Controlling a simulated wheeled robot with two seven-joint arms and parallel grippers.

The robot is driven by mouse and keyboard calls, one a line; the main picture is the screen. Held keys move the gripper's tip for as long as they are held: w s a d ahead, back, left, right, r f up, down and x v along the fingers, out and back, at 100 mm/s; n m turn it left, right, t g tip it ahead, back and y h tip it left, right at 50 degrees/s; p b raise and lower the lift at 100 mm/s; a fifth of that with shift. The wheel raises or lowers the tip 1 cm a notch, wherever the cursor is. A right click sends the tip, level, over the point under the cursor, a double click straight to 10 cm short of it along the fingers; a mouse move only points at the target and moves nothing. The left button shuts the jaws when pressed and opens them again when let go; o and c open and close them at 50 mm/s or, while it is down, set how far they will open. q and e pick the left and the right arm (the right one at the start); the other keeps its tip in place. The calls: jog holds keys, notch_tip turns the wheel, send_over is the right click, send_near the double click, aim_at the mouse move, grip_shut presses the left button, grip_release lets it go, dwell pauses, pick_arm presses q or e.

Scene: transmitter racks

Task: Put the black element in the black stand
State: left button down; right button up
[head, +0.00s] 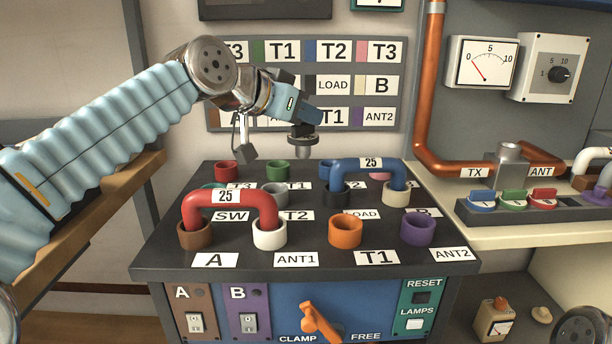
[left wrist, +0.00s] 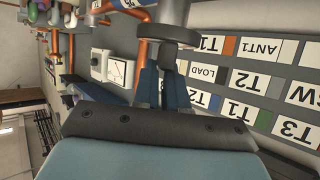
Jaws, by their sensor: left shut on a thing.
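My left gripper (head: 304,117) is over the back of the dark console, fingers pointing down. It is shut on a dark element (head: 303,138) with a wide black disc and a grey, rounded lower end. The element hangs upright above the back row of sockets, touching none. A black socket (head: 335,195), the only black stand-like holder I see, is in the middle row near the LOAD label. The left end of a blue link (head: 366,166) is over it. My right gripper is not visible.
A red link (head: 228,197) joins the brown socket (head: 195,235) and white socket (head: 269,236). Empty orange (head: 345,231) and purple (head: 417,230) sockets stand at the front right. A label board (head: 350,100) is close behind the gripper.

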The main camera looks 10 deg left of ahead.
pick_arm(q)
jog(key=shift+w+a+f, duration=0.95)
jog(key=shift+w+f, duration=0.95)
jog(key=shift+f, duration=0.2)
jog(key=shift+w+a+f, duration=0.95)
jog(key=shift+w+f, duration=0.95)
jog(key=shift+f, duration=0.2)
jog(key=shift+w+a+f, duration=0.95)
jog(key=shift+w+f, duration=0.95)
jog(key=shift+f, duration=0.2)
jog(key=c, duration=1.6)
grip_release()
jog(key=shift+f, duration=0.15)
jog(key=shift+c, duration=0.2)
jog(key=o, duration=0.5)
jog(key=shift+c, duration=0.2)
